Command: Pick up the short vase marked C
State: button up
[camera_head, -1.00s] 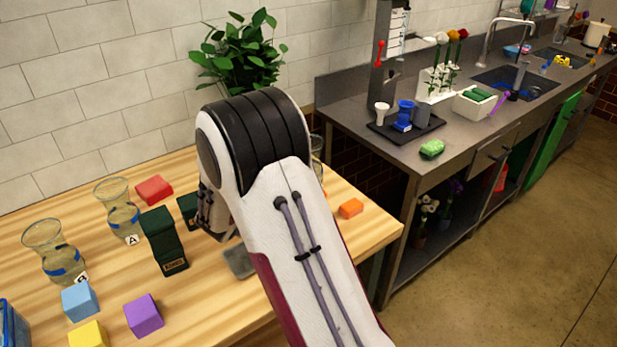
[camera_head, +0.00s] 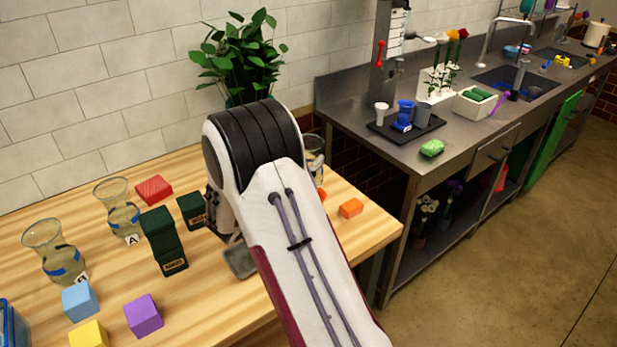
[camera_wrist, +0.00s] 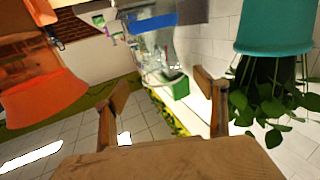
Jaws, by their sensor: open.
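A clear glass vase (camera_head: 315,150) shows partly behind my arm's right side in the head view. In the wrist view, a clear glass vase with a blue band (camera_wrist: 150,22) is at top middle, beyond my fingers; no letter is readable on it. My gripper (camera_wrist: 165,95) is open, its two brown fingers apart with nothing held between them. In the head view my arm hides its fingertips. Another glass vase marked A (camera_head: 123,220) and a similar one with a label I cannot read surely (camera_head: 62,258) stand at the left.
A teal pot with a leafy plant (camera_wrist: 272,35) is close on the right in the wrist view, and an orange object (camera_wrist: 45,95) is on the left. Dark green boxes (camera_head: 165,240), a red block (camera_head: 154,189) and an orange block (camera_head: 351,208) lie on the wooden table (camera_head: 210,290).

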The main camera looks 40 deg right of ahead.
aim_at(315, 136)
jog(key=shift+w+d, duration=0.1)
jog(key=shift+d, duration=0.15)
jog(key=shift+d, duration=0.15)
jog(key=x, duration=0.5)
jog(key=shift+w+r, duration=0.2)
jog(key=shift+r, duration=0.2)
jog(key=shift+r, duration=0.1)
grip_shut()
jog(key=shift+r, duration=0.15)
dwell(0.3)
